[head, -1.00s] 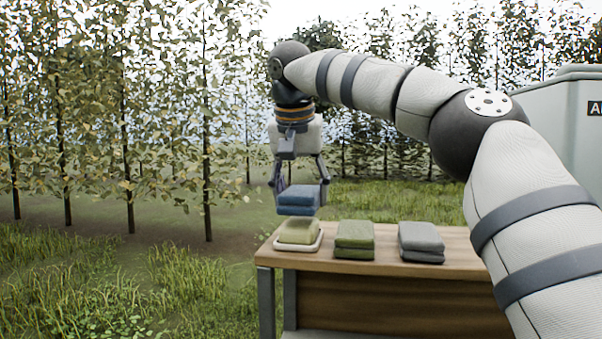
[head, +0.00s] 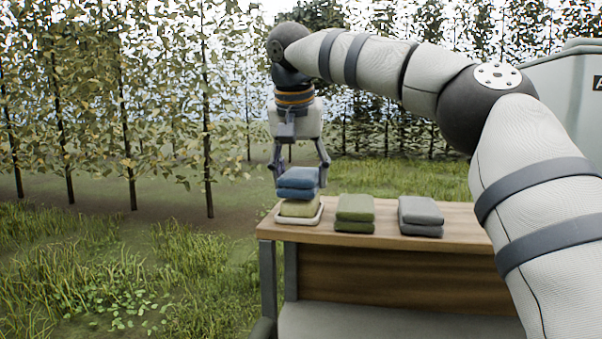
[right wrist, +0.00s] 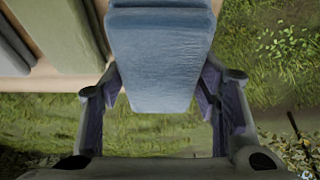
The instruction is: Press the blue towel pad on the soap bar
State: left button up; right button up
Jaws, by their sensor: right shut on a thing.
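The blue towel pad (head: 297,182), two folded layers, is held level between the fingers of my right gripper (head: 298,170), which is shut on it. It also fills the upper middle of the right wrist view (right wrist: 160,55), between the fingers (right wrist: 162,95). The yellow-green soap bar (head: 299,208) lies in a pale dish (head: 281,219) at the left end of the table. The pad is directly above the soap bar, very close to its top; I cannot tell whether they touch. The soap is hidden in the wrist view. My left gripper is not in view.
A folded green towel (head: 354,213) and a folded grey towel (head: 420,216) lie to the right on the wooden table (head: 390,248). The green one also shows in the wrist view (right wrist: 62,35). Grass and trees surround the table's left side.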

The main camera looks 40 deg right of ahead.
aim_at(302, 170)
jog(key=shift+f, duration=0.55)
dwell(0.9)
notch_tip(302, 170, up, 6)
jog(key=shift+w+f+b, duration=0.1)
jog(key=shift+f+b, duration=0.05)
jog(key=shift+b, duration=0.15)
jog(key=shift+r, duration=0.7)
